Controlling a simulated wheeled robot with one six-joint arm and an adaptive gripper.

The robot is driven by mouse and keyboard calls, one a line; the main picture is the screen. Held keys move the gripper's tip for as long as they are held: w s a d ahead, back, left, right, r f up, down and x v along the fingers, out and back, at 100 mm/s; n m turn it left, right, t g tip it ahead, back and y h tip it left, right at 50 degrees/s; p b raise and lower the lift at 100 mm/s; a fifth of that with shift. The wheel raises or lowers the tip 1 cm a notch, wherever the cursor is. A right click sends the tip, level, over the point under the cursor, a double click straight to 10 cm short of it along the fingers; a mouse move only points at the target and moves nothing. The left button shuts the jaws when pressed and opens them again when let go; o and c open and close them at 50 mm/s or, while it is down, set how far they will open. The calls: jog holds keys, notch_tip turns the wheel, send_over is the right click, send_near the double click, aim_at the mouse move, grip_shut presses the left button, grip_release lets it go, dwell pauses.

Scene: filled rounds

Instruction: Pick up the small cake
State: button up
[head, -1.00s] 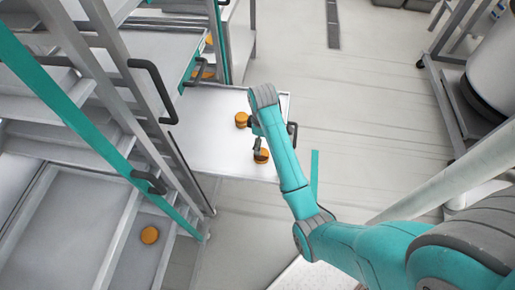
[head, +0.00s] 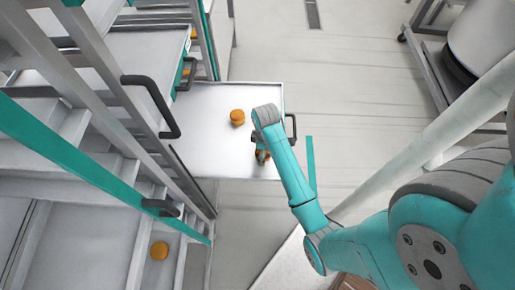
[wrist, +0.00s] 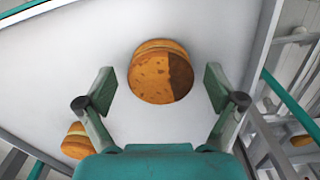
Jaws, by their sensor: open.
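A small round orange-brown cake (wrist: 150,80) is ahead of my gripper (wrist: 160,88) in the wrist view, between the lines of its two open fingers and not touched by them. Part of its top is in dark shade. In the head view this cake (head: 262,157) is near the right edge of a pulled-out white tray, partly hidden by my gripper. A second similar cake (head: 237,117) lies farther back on the tray; it also shows at the lower left of the wrist view (wrist: 78,146).
The white tray (head: 205,150) sticks out from a metal rack with black handles (head: 160,207). Another cake (head: 159,251) sits on a lower shelf at left. A trolley with a large pot (head: 490,45) stands at right. The floor between is clear.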

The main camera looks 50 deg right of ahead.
jog(key=shift+f, duration=0.1)
jog(key=c, duration=0.9)
jog(key=shift+o, duration=0.2)
